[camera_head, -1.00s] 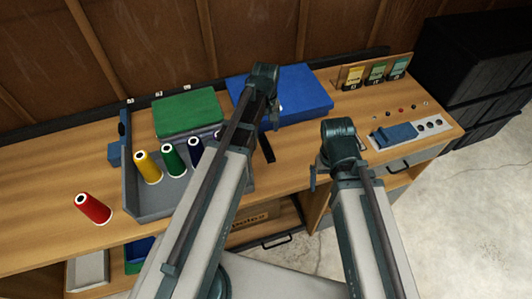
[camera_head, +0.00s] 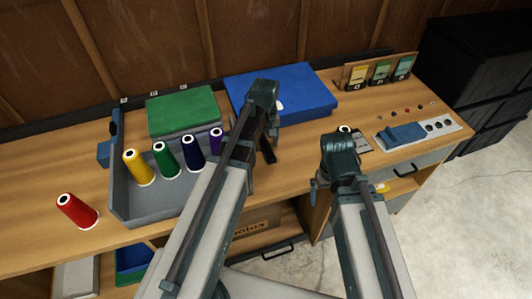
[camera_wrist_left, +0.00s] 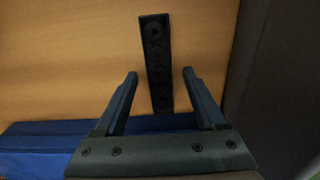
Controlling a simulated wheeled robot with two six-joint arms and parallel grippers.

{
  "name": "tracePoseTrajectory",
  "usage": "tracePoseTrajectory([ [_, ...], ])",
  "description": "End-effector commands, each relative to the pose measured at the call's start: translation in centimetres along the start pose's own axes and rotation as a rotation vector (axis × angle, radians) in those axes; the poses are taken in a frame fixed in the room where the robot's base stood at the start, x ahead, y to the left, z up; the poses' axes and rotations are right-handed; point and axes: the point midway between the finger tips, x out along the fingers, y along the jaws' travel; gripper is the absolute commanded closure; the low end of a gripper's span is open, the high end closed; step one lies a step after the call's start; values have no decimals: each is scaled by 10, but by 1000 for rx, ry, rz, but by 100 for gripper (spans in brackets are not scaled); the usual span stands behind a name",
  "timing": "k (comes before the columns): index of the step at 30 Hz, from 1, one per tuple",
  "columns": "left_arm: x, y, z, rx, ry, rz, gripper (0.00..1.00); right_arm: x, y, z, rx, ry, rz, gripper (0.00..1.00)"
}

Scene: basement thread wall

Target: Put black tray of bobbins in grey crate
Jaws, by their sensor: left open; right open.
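The black tray of bobbins (camera_wrist_left: 155,45) is a narrow dark strip with round bobbins in a row, lying on the wooden bench. In the head view a short dark strip, likely this tray (camera_head: 268,152), shows beside my left arm. My left gripper (camera_wrist_left: 160,73) is open, its blue fingers on either side of the tray's near part and not closed on it. My right gripper (camera_head: 315,190) hangs near the bench's front edge, open, mostly hidden by its own arm.
A larger grey tray (camera_head: 150,205) holds yellow, green, navy and purple thread cones. A blue bin (camera_head: 133,262) sits below.

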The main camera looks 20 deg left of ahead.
Motion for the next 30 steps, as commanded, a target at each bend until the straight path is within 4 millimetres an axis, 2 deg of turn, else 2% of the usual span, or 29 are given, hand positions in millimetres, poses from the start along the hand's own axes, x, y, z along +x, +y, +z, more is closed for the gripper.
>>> tracePoseTrajectory([
  [7,0,0,0,0,0,0,29,0,0,0,0,0,0,0],
  [19,0,0,0,0,0,0,100,0,0,0,0,0,0,0],
  [30,-1,0,0,0,0,0,100,-1,0,0,0,0,0,0],
])
